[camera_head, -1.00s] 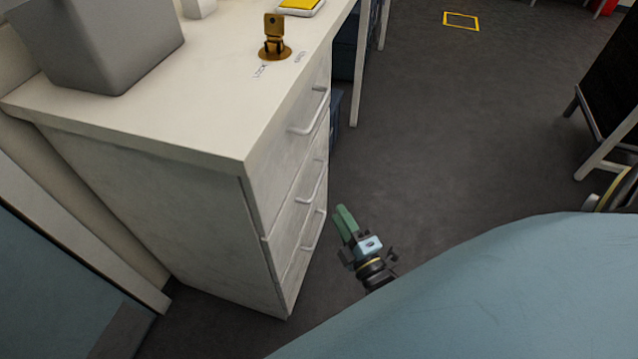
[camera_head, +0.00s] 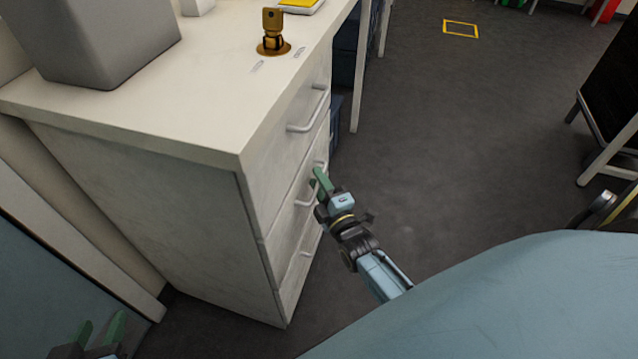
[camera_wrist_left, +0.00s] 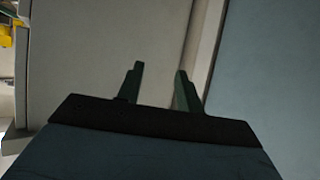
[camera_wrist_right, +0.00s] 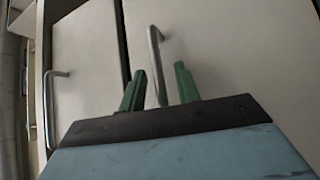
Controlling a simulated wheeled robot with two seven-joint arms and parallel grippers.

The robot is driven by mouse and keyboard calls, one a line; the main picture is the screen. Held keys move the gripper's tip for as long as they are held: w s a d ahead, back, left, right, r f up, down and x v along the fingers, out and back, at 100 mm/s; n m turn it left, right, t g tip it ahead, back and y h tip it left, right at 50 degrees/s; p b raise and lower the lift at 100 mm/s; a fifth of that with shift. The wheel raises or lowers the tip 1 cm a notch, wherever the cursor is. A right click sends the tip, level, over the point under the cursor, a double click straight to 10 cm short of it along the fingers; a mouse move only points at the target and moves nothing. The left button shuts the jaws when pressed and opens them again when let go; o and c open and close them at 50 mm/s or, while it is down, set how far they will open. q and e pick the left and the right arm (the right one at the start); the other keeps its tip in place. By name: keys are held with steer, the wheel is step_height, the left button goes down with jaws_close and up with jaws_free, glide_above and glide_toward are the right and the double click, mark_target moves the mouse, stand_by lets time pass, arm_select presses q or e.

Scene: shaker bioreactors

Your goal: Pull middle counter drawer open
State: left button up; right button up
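The white counter has a top drawer with a bar handle (camera_head: 308,112), a middle drawer with a bar handle (camera_head: 304,200) and a bottom drawer; all look shut. My right gripper (camera_head: 318,182) is at the middle handle, partly covering it. In the right wrist view its green fingers (camera_wrist_right: 160,88) are apart, and the middle handle (camera_wrist_right: 155,50) shows between them; contact cannot be told. The top handle (camera_wrist_right: 52,95) is at the left there. My left gripper (camera_head: 101,328) is low at the counter's left side. In the left wrist view its fingers (camera_wrist_left: 160,78) are apart and empty.
On the countertop (camera_head: 190,120) stand a grey box (camera_head: 100,40) and a brass valve-like fitting (camera_head: 272,35). A blue panel (camera_head: 50,270) stands left of the counter. The dark floor (camera_head: 430,150) before the drawers is clear. A dark-framed object (camera_head: 610,90) stands far right.

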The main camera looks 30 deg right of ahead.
jaws_close()
stand_by(0.4)
